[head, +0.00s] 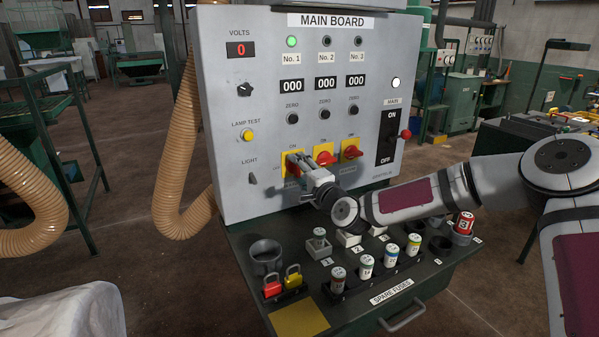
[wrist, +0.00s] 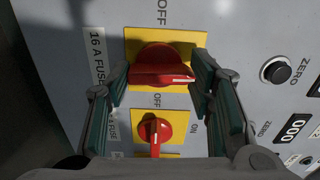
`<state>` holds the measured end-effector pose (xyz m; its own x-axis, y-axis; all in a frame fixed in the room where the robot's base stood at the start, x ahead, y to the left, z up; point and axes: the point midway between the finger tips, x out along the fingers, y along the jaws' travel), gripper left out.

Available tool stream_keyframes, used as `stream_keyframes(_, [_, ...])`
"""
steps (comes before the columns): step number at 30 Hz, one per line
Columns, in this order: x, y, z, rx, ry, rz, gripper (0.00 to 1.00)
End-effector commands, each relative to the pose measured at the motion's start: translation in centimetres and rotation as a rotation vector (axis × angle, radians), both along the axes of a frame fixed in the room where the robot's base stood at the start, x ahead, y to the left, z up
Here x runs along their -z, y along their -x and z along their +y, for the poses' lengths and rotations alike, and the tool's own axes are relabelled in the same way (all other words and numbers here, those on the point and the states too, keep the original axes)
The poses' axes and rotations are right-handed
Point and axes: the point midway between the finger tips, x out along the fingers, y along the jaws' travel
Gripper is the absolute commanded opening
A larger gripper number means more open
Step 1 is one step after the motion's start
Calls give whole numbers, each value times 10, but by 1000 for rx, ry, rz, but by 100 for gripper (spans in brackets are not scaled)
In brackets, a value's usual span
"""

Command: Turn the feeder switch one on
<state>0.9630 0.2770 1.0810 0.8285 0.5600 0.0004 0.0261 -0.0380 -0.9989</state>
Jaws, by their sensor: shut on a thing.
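The main board (head: 235,190) carries a row of three red rotary switches on yellow plates. Feeder switch one (head: 293,163) is the leftmost, partly hidden behind my gripper (head: 318,186). In the wrist view, feeder switch one (wrist: 160,62) is the upper red knob, and my gripper (wrist: 162,78) has one finger on each side of it, shut on its handle. The handle lies across the view, its white mark at the right end, towards the ON side; OFF is printed above. The No. 1 lamp (head: 292,41) glows green; lamps 2 and 3 are dark.
Feeder switch two (head: 323,154) and switch three (head: 351,149) sit close to the right. The main lever (head: 405,134) stands at the board's right. Below, a shelf holds several fuses, padlocks (head: 272,287) and a cup (head: 266,257).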

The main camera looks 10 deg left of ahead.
Motion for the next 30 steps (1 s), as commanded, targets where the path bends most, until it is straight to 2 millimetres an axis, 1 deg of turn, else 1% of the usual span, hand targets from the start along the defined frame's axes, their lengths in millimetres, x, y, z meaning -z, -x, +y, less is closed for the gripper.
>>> stream_keyframes(6, [1, 0, 0, 0, -42, 31, 20])
stream_keyframes(20, [1, 0, 0, 0, -53, 38, 20])
stream_keyframes(21, [1, 0, 0, 0, -53, 38, 53])
stream_keyframes(23, [1, 0, 0, 0, -52, 37, 66])
stream_keyframes(24, [1, 0, 0, 0, -52, 37, 68])
stream_keyframes(30, [1, 0, 0, 0, -51, 36, 68])
